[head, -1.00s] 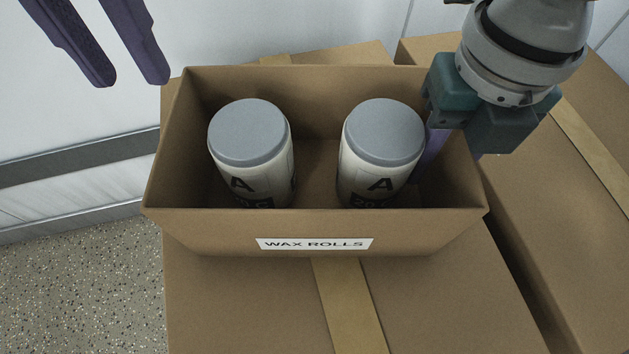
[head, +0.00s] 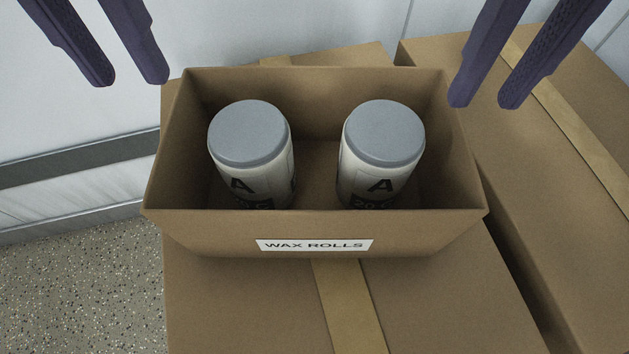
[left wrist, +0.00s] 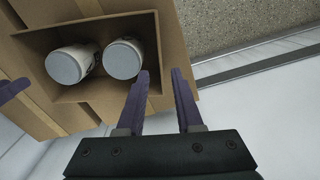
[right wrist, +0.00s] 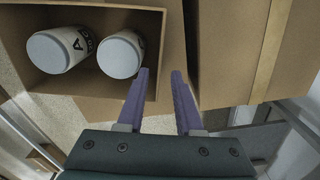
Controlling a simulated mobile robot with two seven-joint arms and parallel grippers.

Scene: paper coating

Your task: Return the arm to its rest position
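Both of my grippers have purple fingers. In the head view my left gripper (head: 132,84) is at the upper left, open and empty, apart from the box. My right gripper (head: 483,105) is at the upper right, open and empty, its fingertips near the box's right rim. The left wrist view shows the left fingers (left wrist: 162,72) spread with nothing between them. The right wrist view shows the right fingers (right wrist: 160,72) spread and empty too. Two white rolls with grey lids, the left roll (head: 250,150) and the right roll (head: 383,150), stand upright in the open cardboard box.
The open box (head: 200,228) bears a "WAX ROLLS" label (head: 314,245) and stands on a taped carton (head: 430,300). Another carton (head: 560,200) stands to the right. A pale wall is behind, and speckled floor (head: 80,290) shows at lower left.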

